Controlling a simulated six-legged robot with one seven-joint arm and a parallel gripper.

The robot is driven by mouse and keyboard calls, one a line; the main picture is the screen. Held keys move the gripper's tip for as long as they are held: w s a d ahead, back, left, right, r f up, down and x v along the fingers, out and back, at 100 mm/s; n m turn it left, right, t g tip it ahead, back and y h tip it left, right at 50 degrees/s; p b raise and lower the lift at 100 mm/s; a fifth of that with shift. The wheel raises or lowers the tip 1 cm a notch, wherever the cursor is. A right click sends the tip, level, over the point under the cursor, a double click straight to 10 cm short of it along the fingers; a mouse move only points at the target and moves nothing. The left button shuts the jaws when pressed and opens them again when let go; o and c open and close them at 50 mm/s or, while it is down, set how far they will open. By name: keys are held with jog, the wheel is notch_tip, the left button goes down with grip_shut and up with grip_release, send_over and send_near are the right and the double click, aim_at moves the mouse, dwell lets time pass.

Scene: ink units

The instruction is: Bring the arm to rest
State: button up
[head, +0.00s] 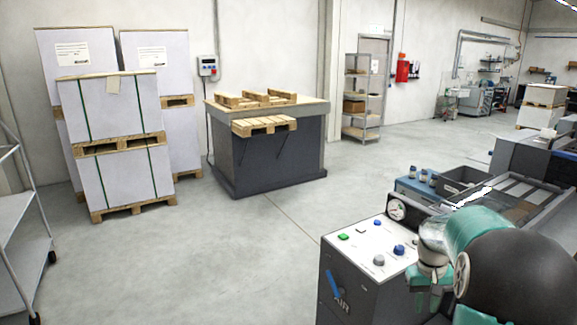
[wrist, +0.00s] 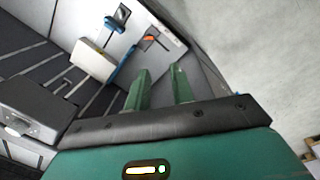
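My arm (head: 478,231), teal and black, reaches over the machine at the lower right of the head view. My gripper (wrist: 162,72) shows in the wrist view as two green fingers standing apart, with nothing held between them. Beyond the fingers lie a pale machine panel and dark, slatted machine parts. In the head view, the arm's rounded black part hides some of the machine, and I cannot make out the fingertips clearly there.
A control cabinet (head: 368,246) with buttons and knobs stands close beside my arm. Slatted machinery (head: 515,190) lies behind it. A dark table (head: 270,155) bears wooden pallets; wrapped stacks (head: 108,105) stand at left. The middle floor (head: 215,255) is clear.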

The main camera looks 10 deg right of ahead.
jog(key=s+a+r+n+t, duration=0.1)
jog(key=s+a+r+t, duration=0.1)
jog(key=s+a+r, duration=0.35)
jog(key=s+a+r+t, duration=0.1)
jog(key=s+a+r, duration=0.1)
jog(key=a+r, duration=0.65)
jog(key=s+a+n+t, duration=0.1)
jog(key=s+a+t, duration=0.2)
jog(key=s+a, duration=0.9)
jog(key=shift+s+a+n+y, duration=0.15)
jog(key=shift+s+n+y, duration=0.15)
jog(key=shift+s, duration=0.2)
jog(key=shift+r, duration=0.1)
